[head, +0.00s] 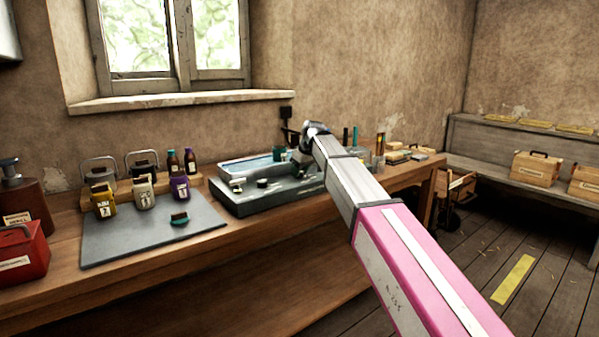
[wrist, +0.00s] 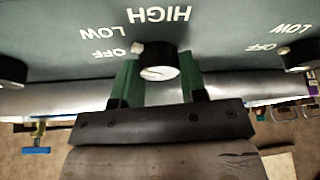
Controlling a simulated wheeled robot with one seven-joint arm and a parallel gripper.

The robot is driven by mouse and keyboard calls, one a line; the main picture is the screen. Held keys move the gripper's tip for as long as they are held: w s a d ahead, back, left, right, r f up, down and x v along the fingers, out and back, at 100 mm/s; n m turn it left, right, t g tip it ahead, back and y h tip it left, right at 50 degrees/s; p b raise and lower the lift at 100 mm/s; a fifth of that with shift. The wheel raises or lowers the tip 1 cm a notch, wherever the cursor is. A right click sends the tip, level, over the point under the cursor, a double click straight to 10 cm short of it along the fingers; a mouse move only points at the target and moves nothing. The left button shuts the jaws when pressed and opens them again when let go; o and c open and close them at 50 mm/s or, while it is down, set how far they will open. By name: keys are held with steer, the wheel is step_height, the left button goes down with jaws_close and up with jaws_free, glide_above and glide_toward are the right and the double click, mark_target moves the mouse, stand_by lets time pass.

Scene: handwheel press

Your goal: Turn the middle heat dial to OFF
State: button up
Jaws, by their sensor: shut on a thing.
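The middle heat dial (wrist: 158,66) is a round black knob with a pale face on the grey-green panel (wrist: 215,45). It sits between the two green fingers of my gripper (wrist: 157,80), which is shut on it. HIGH, LOW and OFF read upside down around it in the wrist view. In the head view my arm reaches over the right part of the grey hot plate unit (head: 240,204), and hides the held dial.
Neighbouring dials stand on the left (wrist: 11,72) and right (wrist: 300,56) in the wrist view. A grey mat (head: 120,245) with several labelled containers lies left of the unit. A red box (head: 22,256) stands at far left. Small items crowd the bench on the right.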

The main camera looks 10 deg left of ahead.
steer(key=n+g, duration=0.1)
steer(key=n, duration=0.2)
steer(key=n+g, duration=0.1)
steer(key=n, duration=0.2)
steer(key=shift+w+n+g+y, duration=0.1)
steer(key=shift+n+g+y, duration=0.2)
steer(key=shift+y, duration=0.1)
stand_by(0.4)
steer(key=o, duration=0.9)
steer(key=shift+r, duration=0.1)
steer(key=v, duration=1)
steer(key=shift+d+r, duration=0.15)
steer(key=shift+r, duration=0.2)
